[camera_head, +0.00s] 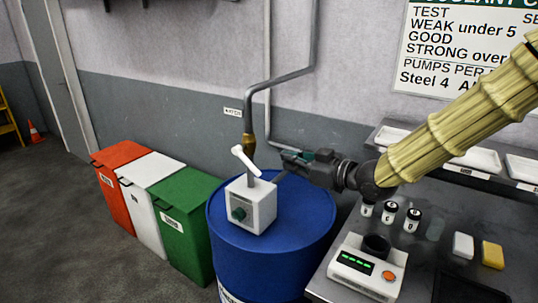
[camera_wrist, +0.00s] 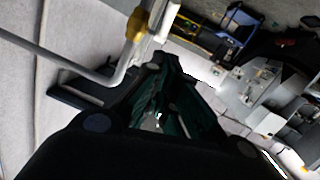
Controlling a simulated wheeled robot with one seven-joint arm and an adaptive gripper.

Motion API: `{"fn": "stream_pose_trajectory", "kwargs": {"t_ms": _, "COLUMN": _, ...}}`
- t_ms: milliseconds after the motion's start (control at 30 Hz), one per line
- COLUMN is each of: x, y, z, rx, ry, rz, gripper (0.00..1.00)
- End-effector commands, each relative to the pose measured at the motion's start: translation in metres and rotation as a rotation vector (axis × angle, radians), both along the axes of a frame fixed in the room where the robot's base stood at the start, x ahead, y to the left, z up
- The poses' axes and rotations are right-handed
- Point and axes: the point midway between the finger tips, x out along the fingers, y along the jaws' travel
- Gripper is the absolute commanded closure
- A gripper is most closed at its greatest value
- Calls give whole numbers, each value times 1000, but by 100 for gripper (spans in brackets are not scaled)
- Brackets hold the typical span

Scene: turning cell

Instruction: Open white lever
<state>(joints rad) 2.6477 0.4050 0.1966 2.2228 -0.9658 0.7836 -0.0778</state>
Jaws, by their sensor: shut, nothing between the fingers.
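My gripper (camera_head: 287,155) is shut and empty, just right of the lever in the head view, pointing left. I cannot tell whether it touches the lever. In the wrist view my gripper (camera_wrist: 160,85) fills the lower middle, and the lever cannot be made out clearly.
Red (camera_head: 117,190), white (camera_head: 143,220) and green (camera_head: 185,230) bins stand left of the drum. The bench at right holds a device with a green display (camera_head: 365,268), small jars (camera_head: 390,210) and white trays (camera_head: 475,158). The grey wall is close behind.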

Motion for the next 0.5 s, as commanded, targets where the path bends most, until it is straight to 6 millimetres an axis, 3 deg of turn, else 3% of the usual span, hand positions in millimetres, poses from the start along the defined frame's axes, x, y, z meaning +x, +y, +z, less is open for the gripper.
{"fn": "stream_pose_trajectory", "kwargs": {"t_ms": 500, "x": 43, "y": 39, "z": -9, "rx": -2, "ry": 3, "rz": -5, "gripper": 100}}
